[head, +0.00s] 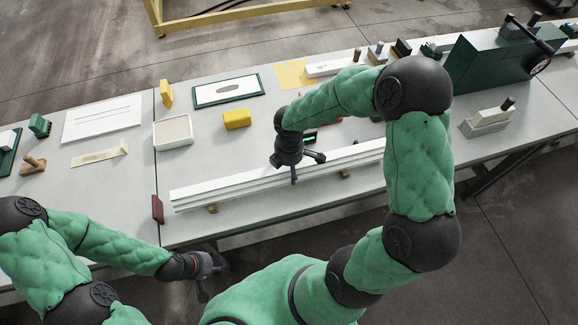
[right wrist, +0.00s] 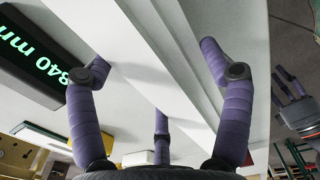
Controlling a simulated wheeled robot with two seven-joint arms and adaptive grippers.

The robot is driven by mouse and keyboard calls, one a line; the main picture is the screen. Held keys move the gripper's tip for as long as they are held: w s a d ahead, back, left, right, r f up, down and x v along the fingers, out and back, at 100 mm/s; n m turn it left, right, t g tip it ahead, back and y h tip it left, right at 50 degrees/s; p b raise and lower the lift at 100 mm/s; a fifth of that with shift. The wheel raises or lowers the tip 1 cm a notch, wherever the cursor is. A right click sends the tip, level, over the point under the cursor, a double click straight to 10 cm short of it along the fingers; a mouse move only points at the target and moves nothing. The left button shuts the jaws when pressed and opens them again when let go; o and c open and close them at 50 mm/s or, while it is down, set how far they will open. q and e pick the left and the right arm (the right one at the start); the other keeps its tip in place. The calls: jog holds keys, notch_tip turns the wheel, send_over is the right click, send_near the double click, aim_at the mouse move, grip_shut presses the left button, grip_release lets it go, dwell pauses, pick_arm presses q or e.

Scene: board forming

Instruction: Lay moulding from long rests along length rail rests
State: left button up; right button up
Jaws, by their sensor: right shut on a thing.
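The white moulding (head: 235,188) is a long, stepped strip lying lengthwise near the front edge of the bench. Small wooden rests show beneath it, one near its left end (head: 212,209) and one further right (head: 345,174). My right gripper (head: 298,170) comes down on the moulding around its middle and is shut on it. In the right wrist view, purple fingers straddle the pale moulding (right wrist: 180,50). My right arm hides its right end. My left gripper (head: 212,278) hangs empty in front of the bench, its fingers apart. I cannot tell which rests are the rail rests.
A dark red block (head: 157,208) stands just left of the moulding. Behind are a white tray (head: 173,132), a yellow block (head: 237,119) and a green-framed board (head: 227,91). A display reading 840 mm (right wrist: 35,60) sits beside the moulding. A green machine (head: 492,62) stands far right.

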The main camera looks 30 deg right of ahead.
jog(key=shift+w+f, duration=0.1)
jog(key=shift+f, duration=0.05)
jog(key=o, duration=1.5)
jog(key=shift+o, duration=0.6)
jog(key=shift+f, duration=0.15)
notch_tip(320, 180, up, 12)
